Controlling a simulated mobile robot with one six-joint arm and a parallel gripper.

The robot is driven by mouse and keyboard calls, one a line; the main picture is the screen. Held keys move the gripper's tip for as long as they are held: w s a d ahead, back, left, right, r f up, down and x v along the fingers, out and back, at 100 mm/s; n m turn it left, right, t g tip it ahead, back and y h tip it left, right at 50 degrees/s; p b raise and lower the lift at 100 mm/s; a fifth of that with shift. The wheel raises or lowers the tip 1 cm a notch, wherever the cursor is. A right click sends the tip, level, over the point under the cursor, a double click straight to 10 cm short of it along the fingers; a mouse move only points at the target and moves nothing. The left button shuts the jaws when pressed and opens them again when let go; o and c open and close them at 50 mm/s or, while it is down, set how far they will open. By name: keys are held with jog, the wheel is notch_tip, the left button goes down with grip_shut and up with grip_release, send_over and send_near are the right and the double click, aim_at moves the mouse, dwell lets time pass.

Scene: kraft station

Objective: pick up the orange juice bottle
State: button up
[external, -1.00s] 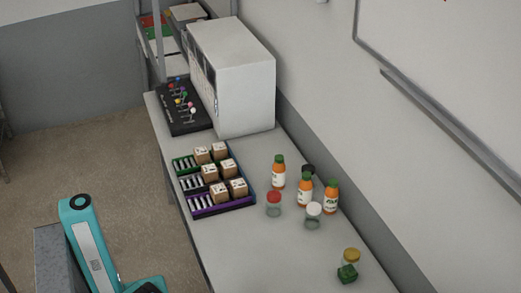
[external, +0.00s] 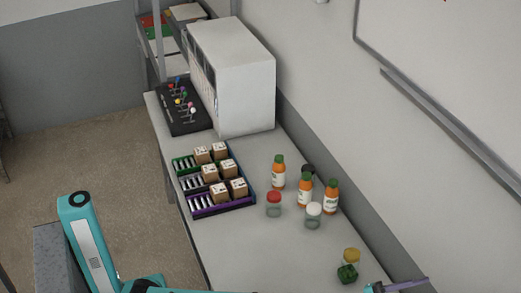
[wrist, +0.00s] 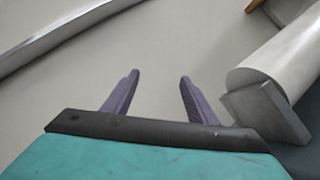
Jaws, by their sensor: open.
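Three orange juice bottles with green caps stand upright on the table in the external view: one at the left (external: 278,174), one in the middle (external: 305,190) and one at the right (external: 331,198). My gripper (external: 405,285) shows only in part at the bottom right edge of that view, well in front of the bottles and apart from them. In the wrist view my gripper (wrist: 157,85) has its two purple fingers spread, with nothing between them. No bottle shows in the wrist view.
Near the bottles stand a red-lidded jar (external: 274,205), a white-lidded jar (external: 314,215) and a dark-topped item partly hidden. A yellow-lidded jar (external: 351,257) and a green cube (external: 347,273) lie closer to my gripper. Trays with boxes (external: 222,204) and a white machine (external: 245,90) stand left.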

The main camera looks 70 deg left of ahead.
jog(key=w+a+f+n+g+y, duration=0.1)
jog(key=w+a+f+n+y, duration=0.25)
jog(key=a, duration=0.85)
jog(key=w+a+f+n+y+p, duration=0.15)
jog(key=w+a+f, duration=0.4)
jog(key=a, duration=0.55)
jog(key=w+a+f+n+g+y, duration=0.1)
jog(key=w+a+f+n+y, duration=0.25)
jog(key=a, duration=0.85)
jog(key=s+a+f+n+g+y, duration=0.1)
jog(key=a+f, duration=0.2)
jog(key=a, duration=0.8)
jog(key=s+a+f+g, duration=0.1)
jog(key=a+f, duration=0.3)
jog(key=a, duration=0.6)
jog(key=n+t+y, duration=0.1)
jog(key=n+y, duration=0.3)
jog(key=n, duration=0.4)
send_near(277, 159)
jog(key=w+f, duration=0.1)
jog(key=w, duration=0.1)
jog(key=shift+s+a+f, duration=0.1)
jog(key=shift+s+a, duration=0.15)
jog(key=shift+a, duration=0.05)
jog(key=shift+w, duration=0.1)
